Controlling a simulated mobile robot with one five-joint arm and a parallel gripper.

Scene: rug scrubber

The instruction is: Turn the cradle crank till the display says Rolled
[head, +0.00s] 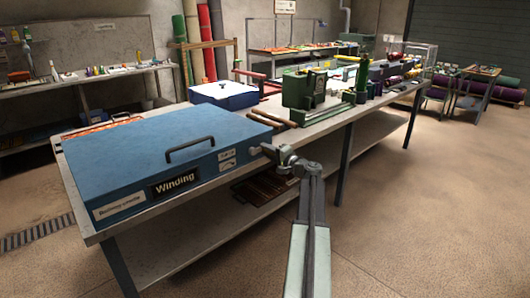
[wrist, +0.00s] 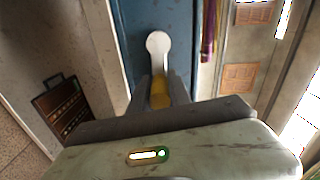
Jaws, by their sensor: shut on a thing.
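The blue cradle box (head: 165,160) lies on the near end of the long workbench, with a black handle on its lid. Its dark display (head: 174,184) reads "Winding". The pale crank arm (head: 256,150) sticks out from the box's right end. In the wrist view, the crank's white arm (wrist: 158,45) lies against the blue side, and its yellow grip (wrist: 160,95) is between my fingers. My gripper (head: 284,156) is shut on this grip; it also shows in the wrist view (wrist: 162,88). My fingers hide part of the grip.
The workbench (head: 215,198) carries a white-and-blue box (head: 224,95) and a green machine (head: 305,90) farther back. A dark slatted crate (head: 265,187) sits on the lower shelf. The floor (head: 430,200) at right is clear.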

